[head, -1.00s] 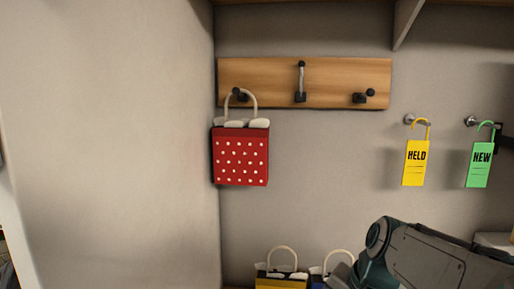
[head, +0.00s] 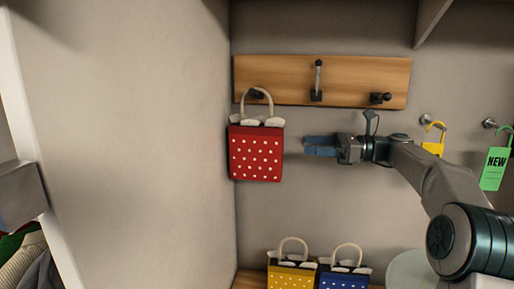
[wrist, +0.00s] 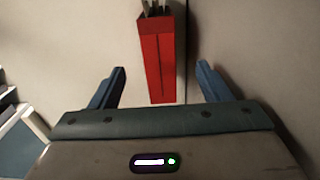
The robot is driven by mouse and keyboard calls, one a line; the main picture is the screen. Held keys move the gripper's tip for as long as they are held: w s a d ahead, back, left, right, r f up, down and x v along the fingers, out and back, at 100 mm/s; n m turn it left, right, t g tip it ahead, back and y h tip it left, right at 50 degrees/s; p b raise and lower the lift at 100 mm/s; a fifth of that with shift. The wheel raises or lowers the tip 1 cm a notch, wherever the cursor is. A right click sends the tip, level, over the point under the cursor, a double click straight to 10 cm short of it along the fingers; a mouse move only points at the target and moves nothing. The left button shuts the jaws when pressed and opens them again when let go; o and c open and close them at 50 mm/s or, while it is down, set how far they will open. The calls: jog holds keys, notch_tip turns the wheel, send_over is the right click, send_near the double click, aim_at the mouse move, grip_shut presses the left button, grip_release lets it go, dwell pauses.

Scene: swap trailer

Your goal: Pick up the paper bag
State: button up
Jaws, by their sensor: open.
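A red paper bag with white dots (head: 256,156) hangs by its pale handle from the left hook (head: 258,95) of a wooden rack. My gripper (head: 306,146) is open, just right of the bag and level with it, with a gap between. In the wrist view the narrow red side of the bag (wrist: 159,60) shows between and beyond the two spread blue fingers (wrist: 161,75). Nothing is between the fingers.
A yellow dotted bag (head: 291,276) and a blue dotted bag (head: 343,279) stand below. A yellow tag (head: 432,148) and a green "NEW" tag (head: 494,168) hang at right. A plain wall (head: 140,130) is close left of the red bag.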

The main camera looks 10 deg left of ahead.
aim_at(264, 140)
jog(key=a+p, duration=0.1)
jog(key=a, duration=0.3)
jog(key=a+p, duration=0.1)
jog(key=a, duration=0.4)
jog(key=a+p, duration=0.1)
jog(key=a, duration=0.3)
jog(key=shift+s+a, duration=0.25)
jog(key=shift+a, duration=0.1)
jog(key=shift+c, duration=0.3)
jog(key=c, duration=1.1)
jog(key=shift+r, duration=0.1)
jog(key=shift+s+d+r, duration=0.1)
jog(key=shift+s+r, duration=0.1)
jog(key=shift+s, duration=0.05)
jog(key=s+d+r+b, duration=0.1)
jog(key=s+r, duration=0.1)
jog(key=s, duration=0.2)
jog(key=s+d+r+b, duration=0.1)
jog(key=s+r+b, duration=0.1)
jog(key=s+r, duration=0.1)
jog(key=s+r+b, duration=0.1)
jog(key=s+r, duration=0.1)
jog(key=s, duration=0.4)
jog(key=shift+s+d+r, duration=0.1)
jog(key=shift+d+r, duration=0.1)
jog(key=shift+d, duration=0.2)
